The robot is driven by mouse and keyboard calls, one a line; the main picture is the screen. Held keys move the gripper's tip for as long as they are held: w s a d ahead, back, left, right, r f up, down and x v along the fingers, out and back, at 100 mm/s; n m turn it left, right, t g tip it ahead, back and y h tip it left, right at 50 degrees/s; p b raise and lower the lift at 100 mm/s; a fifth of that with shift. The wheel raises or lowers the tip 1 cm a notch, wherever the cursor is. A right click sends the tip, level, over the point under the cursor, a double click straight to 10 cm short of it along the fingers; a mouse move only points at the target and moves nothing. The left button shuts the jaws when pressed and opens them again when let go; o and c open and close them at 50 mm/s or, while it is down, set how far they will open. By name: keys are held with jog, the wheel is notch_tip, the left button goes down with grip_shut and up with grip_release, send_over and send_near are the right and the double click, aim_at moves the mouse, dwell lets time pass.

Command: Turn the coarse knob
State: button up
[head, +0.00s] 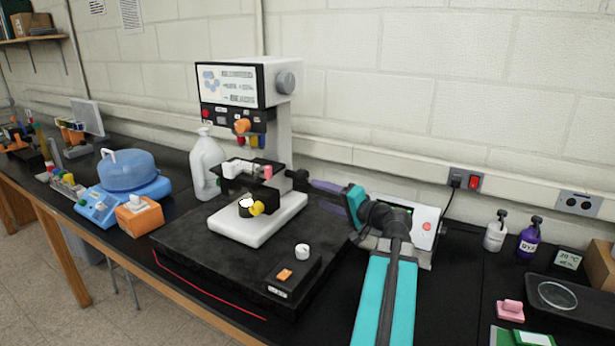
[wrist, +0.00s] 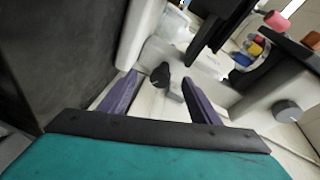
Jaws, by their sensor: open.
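The microscope (head: 283,130) stands on a black slab, with a white base and column and a screen on its head. A small black knob (wrist: 160,76) on its white body is in the wrist view; I take it for the coarse knob. A dark knob also shows beside the column in the head view (head: 299,180). My gripper (wrist: 160,82), with purple fingers, is open and empty. In the wrist view the knob lies between the fingers, with gaps on both sides. In the head view my gripper (head: 316,193) is at the microscope's right side. I cannot tell the knob's angle.
A larger grey knob (head: 286,83) is on the head's side. The black stage (head: 250,177) projects near my gripper. A control box (head: 293,273) sits on the black slab's front. A white device (head: 424,228) stands behind my arm.

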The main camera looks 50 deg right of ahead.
jog(key=n+y, duration=0.1)
jog(key=n, duration=0.2)
jog(key=n+g+y+p, duration=0.1)
jog(key=n+g+y, duration=0.3)
jog(key=n, duration=1)
send_near(306, 176)
jog(key=s+a+f, duration=0.2)
jog(key=shift+h, duration=0.4)
jog(key=r, duration=0.1)
jog(key=s+d+r, duration=0.2)
jog(key=r, duration=0.1)
jog(key=shift+d+r+p, duration=0.15)
jog(key=shift+d+p, duration=0.1)
jog(key=shift+p, duration=0.1)
jog(key=shift+w, duration=0.1)
jog(key=p+x, duration=0.4)
jog(key=x, duration=0.9)
jog(key=shift+w+f, duration=0.25)
jog(key=shift+w, duration=0.05)
